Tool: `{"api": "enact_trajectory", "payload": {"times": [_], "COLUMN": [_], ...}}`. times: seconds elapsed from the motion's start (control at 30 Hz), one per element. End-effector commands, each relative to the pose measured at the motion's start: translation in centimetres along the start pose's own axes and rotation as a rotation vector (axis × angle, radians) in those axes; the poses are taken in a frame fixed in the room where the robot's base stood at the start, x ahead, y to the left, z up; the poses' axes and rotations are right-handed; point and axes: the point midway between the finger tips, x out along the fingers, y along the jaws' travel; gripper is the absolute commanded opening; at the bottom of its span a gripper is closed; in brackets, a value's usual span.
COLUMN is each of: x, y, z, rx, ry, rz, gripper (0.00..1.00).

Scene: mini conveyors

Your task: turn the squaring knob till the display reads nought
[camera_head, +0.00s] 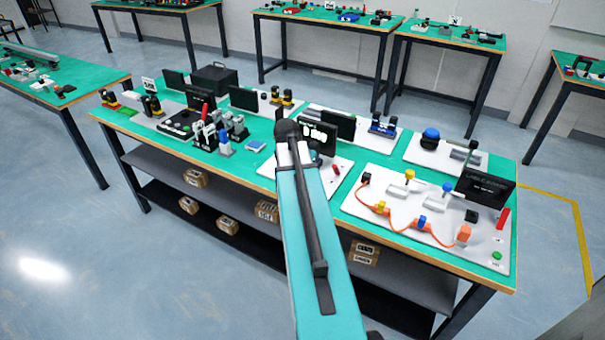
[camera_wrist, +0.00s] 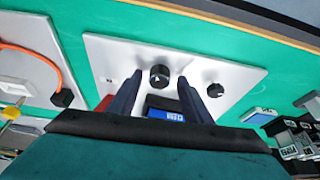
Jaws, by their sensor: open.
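In the wrist view a white panel (camera_wrist: 110,58) carries a black round knob (camera_wrist: 159,73) with a pale pointer mark, and a smaller dark knob (camera_wrist: 215,90) to its right. My gripper (camera_wrist: 159,84) is open, its two dark fingers apart, with the larger knob between and just past the fingertips. I cannot tell whether they touch it, nor read a label naming it. A small blue-lit display (camera_wrist: 165,115) shows between the fingers, partly hidden; its digits are too small to read. In the head view my arm hides the knobs and gripper.
In the head view a dark screen (camera_head: 318,138) stands behind the panel (camera_head: 330,180) on the green bench (camera_head: 240,165). To the right is a white board (camera_head: 400,228) with an orange cable. Several devices crowd the bench's left. In the wrist view a red part (camera_wrist: 103,104) is beside the left finger.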

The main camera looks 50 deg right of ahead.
Motion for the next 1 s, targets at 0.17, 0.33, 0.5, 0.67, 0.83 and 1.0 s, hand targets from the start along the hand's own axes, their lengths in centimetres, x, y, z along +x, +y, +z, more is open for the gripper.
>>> {"api": "enact_trajectory", "payload": {"times": [0.17, 0.33, 0.5, 0.67, 0.83, 1.0], "x": [-0.3, -1.3, -2.9, -4.7, -6.6, -8.4], "y": [0.0, 0.0, 0.0, 0.0, 0.0, 0.0], "z": [0.0, 0.1, 0.1, 0.0, 0.0, 0.0], "rx": [0.0, 0.0, -0.001, 0.0, 0.0, 0.0], "ry": [0.0, 0.0, 0.001, 0.001, 0.001, 0.002], "rz": [0.0, 0.0, 0.0, 0.0, -0.001, -0.001], "gripper": [0.45, 0.45, 0.45, 0.45, 0.45, 0.45]}}
